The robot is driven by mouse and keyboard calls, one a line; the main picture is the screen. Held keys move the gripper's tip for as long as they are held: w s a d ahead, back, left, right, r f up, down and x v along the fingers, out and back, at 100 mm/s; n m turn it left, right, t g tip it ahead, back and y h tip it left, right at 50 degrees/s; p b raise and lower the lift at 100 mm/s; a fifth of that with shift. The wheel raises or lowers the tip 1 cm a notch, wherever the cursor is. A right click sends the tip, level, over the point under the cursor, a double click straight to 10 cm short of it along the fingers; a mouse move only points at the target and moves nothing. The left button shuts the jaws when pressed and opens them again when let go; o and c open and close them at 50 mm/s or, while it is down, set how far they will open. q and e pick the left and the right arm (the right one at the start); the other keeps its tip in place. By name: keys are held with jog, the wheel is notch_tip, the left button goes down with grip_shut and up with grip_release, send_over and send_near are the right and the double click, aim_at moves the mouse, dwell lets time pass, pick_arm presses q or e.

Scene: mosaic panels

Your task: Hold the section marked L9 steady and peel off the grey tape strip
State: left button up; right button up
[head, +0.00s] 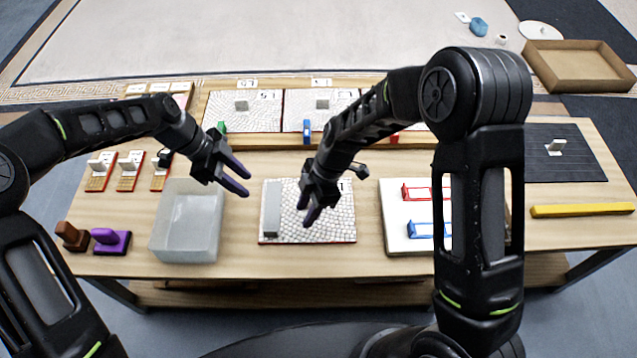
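A white mosaic section (335,222) with a red-brown edge lies flat on the table in front of me. A small mark shows at its upper right, partly behind my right arm; I cannot read it as L9. A grey strip (271,210) runs along its left side. My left gripper (246,182) is open and empty, left of the section and near the translucent bin.
The translucent bin (188,250) stands left of the section. A white board (397,243) with red and blue frames lies right of it. Mosaic panels (240,112) lie on a raised rear shelf. A yellow bar (582,210) lies far right. Brown and purple blocks (112,243) sit front left.

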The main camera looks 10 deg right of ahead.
jog(key=w+d+r+m+t, duration=0.1)
jog(key=w+d+r+m, duration=0.1)
jog(key=w, duration=0.3)
jog(key=shift+w+d+m+t+y, duration=0.2)
jog(key=shift+d+m+t+y, duration=0.1)
jog(key=shift+d+m, duration=0.55)
jog(key=shift+x, duration=3.9)
grip_shut()
